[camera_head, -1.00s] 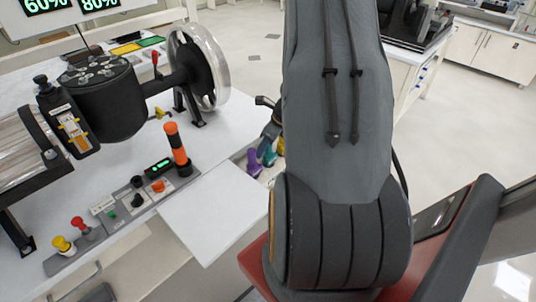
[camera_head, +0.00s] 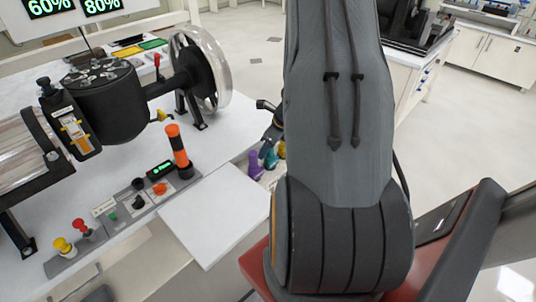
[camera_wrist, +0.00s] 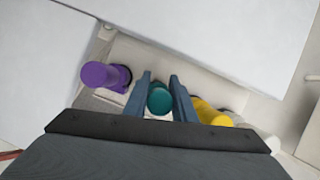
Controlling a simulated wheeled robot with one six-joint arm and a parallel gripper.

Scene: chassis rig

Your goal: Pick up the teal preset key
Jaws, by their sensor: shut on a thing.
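The teal preset key (camera_wrist: 159,99) is between the two fingers of my gripper (camera_wrist: 160,90) in the wrist view, and the gripper is shut on it. Its round teal top faces the camera; its lower part is hidden. In the head view the teal key (camera_head: 270,158) shows small beside my arm, between the purple key and the yellow key. My gripper (camera_head: 272,138) is mostly hidden there behind my arm. I cannot tell whether the key still touches its holder.
A purple key (camera_wrist: 104,75) stands left of my fingers and a yellow key (camera_wrist: 212,113) stands close on the right. A pale whitish piece (camera_wrist: 265,138) is farther right. A bare white panel (camera_head: 215,212) and a control strip (camera_head: 135,200) with knobs lie to the left.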

